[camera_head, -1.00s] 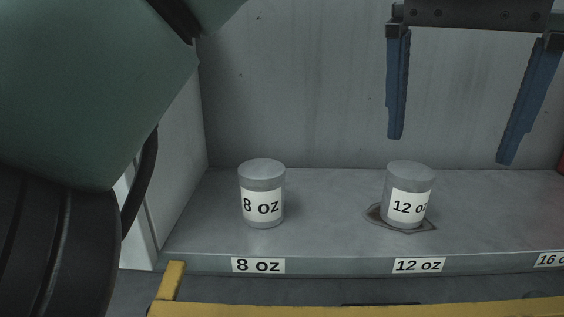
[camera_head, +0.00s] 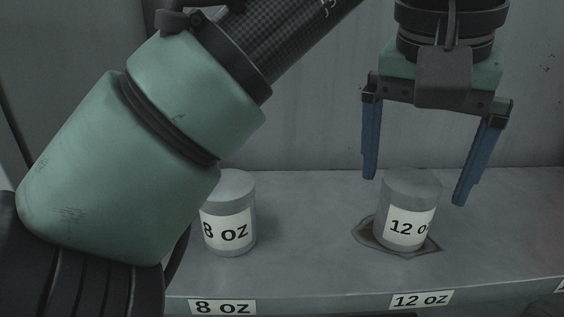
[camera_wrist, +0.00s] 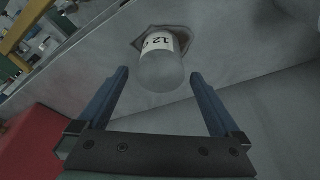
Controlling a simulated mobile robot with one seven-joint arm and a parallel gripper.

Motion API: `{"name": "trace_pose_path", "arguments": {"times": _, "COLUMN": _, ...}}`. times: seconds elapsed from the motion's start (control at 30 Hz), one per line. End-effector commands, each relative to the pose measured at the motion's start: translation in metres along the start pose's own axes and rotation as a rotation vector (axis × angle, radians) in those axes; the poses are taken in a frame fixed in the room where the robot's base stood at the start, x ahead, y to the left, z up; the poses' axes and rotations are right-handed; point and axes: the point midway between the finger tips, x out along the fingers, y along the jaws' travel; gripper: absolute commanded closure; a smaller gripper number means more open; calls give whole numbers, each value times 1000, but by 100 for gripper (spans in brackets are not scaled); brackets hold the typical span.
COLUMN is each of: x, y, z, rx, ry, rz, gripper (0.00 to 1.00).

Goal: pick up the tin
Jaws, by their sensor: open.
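A grey tin labelled 12 oz (camera_head: 406,213) stands upright on the shelf, on a dark flat patch (camera_head: 368,238). My gripper (camera_head: 415,190) is open above it, with its two blue fingers spread to either side of the tin's top. In the wrist view the 12 oz tin (camera_wrist: 161,72) lies ahead, between the lines of the two fingertips and apart from them. A second grey tin, labelled 8 oz (camera_head: 229,230), stands to the left, partly hidden behind my arm.
The shelf (camera_head: 310,240) is clear between the two tins. Its front edge carries an 8 oz label (camera_head: 222,307) and a 12 oz label (camera_head: 421,299). A wall rises behind. A red thing (camera_wrist: 40,145) shows at the wrist view's lower left.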

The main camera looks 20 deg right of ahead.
Motion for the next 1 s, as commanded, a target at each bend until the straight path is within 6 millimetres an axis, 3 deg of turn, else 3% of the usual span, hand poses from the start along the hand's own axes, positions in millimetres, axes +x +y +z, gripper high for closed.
{"name": "trace_pose_path", "arguments": {"times": 0.17, "x": 14, "y": 0, "z": 0, "rx": 1, "ry": -2, "rz": 3, "gripper": 0}}
{"name": "trace_pose_path", "arguments": {"times": 0.4, "x": 48, "y": -2, "z": 0, "rx": -1, "ry": -2, "rz": 0, "gripper": 0}}
{"name": "trace_pose_path", "arguments": {"times": 0.67, "x": 52, "y": -1, "z": 0, "rx": -1, "ry": 0, "rz": 0, "gripper": 2}}
{"name": "trace_pose_path", "arguments": {"times": 1.0, "x": 52, "y": -2, "z": 0, "rx": -1, "ry": 0, "rz": 0, "gripper": 63}}
